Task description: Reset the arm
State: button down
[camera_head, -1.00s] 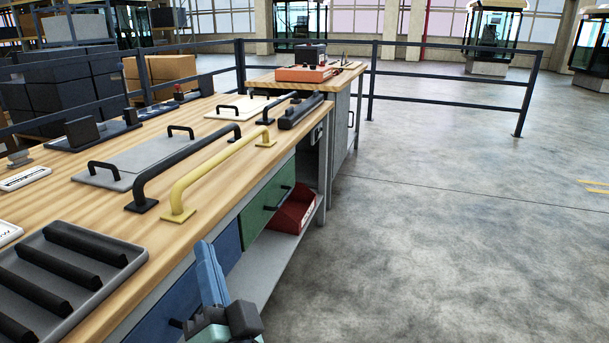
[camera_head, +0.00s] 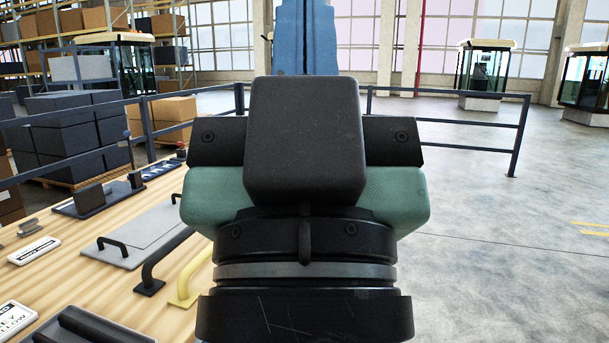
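My gripper (camera_head: 305,30) fills the middle of the head view, seen from behind. Its dark and green body is close to the camera, and its blue fingers point up, away from me. The fingers lie side by side with no gap that I can see, and I see nothing held between them. Their tips are cut off by the top edge.
On the bench are a grey plate with handles (camera_head: 140,236), a black handle bar (camera_head: 150,275), a yellow handle bar (camera_head: 188,278) and a dark tray (camera_head: 85,328). A railing (camera_head: 450,95) runs behind. Open floor (camera_head: 510,250) lies at right.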

notch_tip(320, 180, up, 18)
jog(key=p, duration=1.6)
jog(key=shift+r, duration=0.2)
jog(key=shift+a, duration=0.1)
